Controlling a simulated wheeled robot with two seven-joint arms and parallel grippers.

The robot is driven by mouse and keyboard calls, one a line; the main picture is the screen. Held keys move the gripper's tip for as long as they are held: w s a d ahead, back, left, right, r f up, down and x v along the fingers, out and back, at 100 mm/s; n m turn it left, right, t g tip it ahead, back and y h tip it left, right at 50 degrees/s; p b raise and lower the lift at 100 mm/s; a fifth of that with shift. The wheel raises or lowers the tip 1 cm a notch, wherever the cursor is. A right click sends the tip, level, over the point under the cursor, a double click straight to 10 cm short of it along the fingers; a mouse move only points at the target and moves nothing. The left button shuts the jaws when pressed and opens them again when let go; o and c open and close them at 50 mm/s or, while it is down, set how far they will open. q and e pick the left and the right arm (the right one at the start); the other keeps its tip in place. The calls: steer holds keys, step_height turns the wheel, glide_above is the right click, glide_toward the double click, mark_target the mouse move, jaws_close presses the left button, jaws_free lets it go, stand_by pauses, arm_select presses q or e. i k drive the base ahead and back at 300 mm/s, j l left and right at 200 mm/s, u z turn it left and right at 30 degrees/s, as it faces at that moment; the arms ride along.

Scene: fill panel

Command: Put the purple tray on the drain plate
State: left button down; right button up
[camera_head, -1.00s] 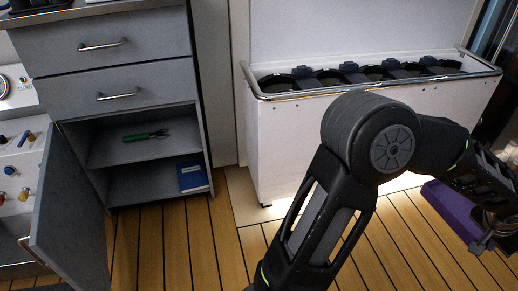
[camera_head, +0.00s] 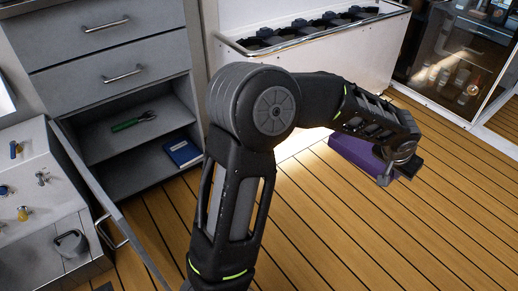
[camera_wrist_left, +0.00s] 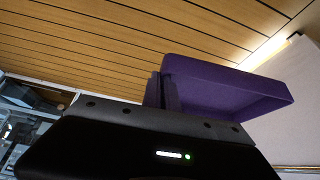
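The purple tray (camera_head: 356,154) is held out above the wooden floor at the end of my left arm, right of centre in the head view. My left gripper (camera_head: 400,160) is at its right end. In the left wrist view, the dark fingers (camera_wrist_left: 162,92) are closed on the near left edge of the tray (camera_wrist_left: 225,88), which is tilted in that picture. The fill panel (camera_head: 38,170) stands at the left with several coloured valves. I cannot clearly make out a drain plate; a grey cup-like part (camera_head: 70,243) shows low on the panel. My right gripper is out of view.
An open cabinet (camera_head: 125,160) holds a green-handled tool (camera_head: 134,121) and a blue book (camera_head: 182,152). Its open door (camera_head: 108,205) stands between panel and floor. A white bench (camera_head: 330,70) is behind the arm, a glass cabinet (camera_head: 455,65) at right. The right floor is clear.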

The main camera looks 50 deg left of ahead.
mark_target(31, 261)
steer(key=k, duration=2.65)
steer(key=u, duration=1.75)
